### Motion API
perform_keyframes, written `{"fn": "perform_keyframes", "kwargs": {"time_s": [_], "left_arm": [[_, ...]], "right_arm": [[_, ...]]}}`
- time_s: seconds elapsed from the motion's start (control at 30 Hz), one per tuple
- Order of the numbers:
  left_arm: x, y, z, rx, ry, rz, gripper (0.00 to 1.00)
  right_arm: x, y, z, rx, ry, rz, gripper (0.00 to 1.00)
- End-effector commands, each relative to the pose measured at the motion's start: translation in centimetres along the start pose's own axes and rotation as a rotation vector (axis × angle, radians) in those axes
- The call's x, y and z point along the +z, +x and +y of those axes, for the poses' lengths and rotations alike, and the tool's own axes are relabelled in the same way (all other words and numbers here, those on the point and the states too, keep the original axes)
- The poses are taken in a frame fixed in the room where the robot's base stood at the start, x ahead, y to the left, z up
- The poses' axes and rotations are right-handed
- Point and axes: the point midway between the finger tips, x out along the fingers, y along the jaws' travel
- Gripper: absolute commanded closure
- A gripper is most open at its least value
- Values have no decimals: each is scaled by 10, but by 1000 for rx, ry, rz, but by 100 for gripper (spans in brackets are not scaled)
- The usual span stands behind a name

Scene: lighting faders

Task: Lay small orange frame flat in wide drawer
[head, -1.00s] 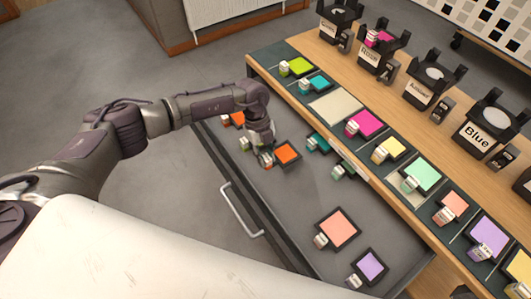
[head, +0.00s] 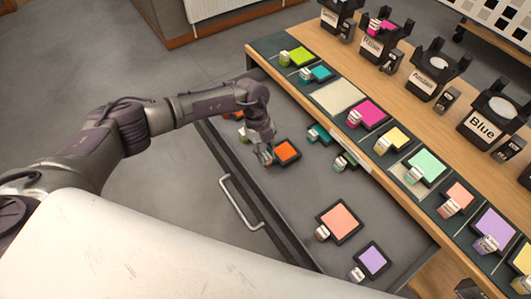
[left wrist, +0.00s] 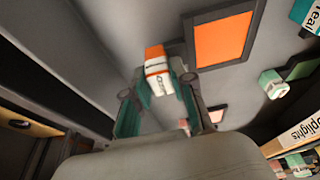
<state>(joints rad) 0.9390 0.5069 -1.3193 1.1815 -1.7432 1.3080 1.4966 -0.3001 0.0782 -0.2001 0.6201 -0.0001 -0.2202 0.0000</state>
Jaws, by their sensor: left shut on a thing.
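The small orange frame (head: 287,151) has a dark border and a white-and-orange labelled handle block. It is at the wide drawer's (head: 300,192) far half, looking level with the floor; I cannot tell whether it touches it. My left gripper (head: 266,157) is shut on the handle block, at the frame's left side. In the left wrist view the block (left wrist: 158,70) sits between the green-padded fingers (left wrist: 157,88), and the orange panel (left wrist: 222,39) lies beside them. My right gripper is not in view.
The drawer also holds a salmon frame (head: 339,221), a lilac frame (head: 372,260), teal (head: 320,134) and green (head: 345,161) pieces near its right side, and another orange piece (head: 239,115) beyond my arm. The drawer's middle is clear. Coloured frames line the wooden counter (head: 385,105).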

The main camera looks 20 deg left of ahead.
Motion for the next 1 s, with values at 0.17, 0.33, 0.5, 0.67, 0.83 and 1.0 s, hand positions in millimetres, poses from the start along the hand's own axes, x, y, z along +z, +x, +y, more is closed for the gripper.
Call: {"fn": "perform_keyframes", "kwargs": {"time_s": [0.17,0.33,0.5,0.67,0.83,1.0], "left_arm": [[0,-1,0,0,-1,0,100],[0,0,0,0,0,0,100],[1,1,0,0,0,0,100],[2,5,0,0,0,0,100],[3,9,0,0,0,0,100],[4,13,0,-1,1,0,100]], "right_arm": [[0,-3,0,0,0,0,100],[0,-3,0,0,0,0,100],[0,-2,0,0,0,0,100],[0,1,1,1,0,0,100],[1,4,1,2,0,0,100],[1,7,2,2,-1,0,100]]}}
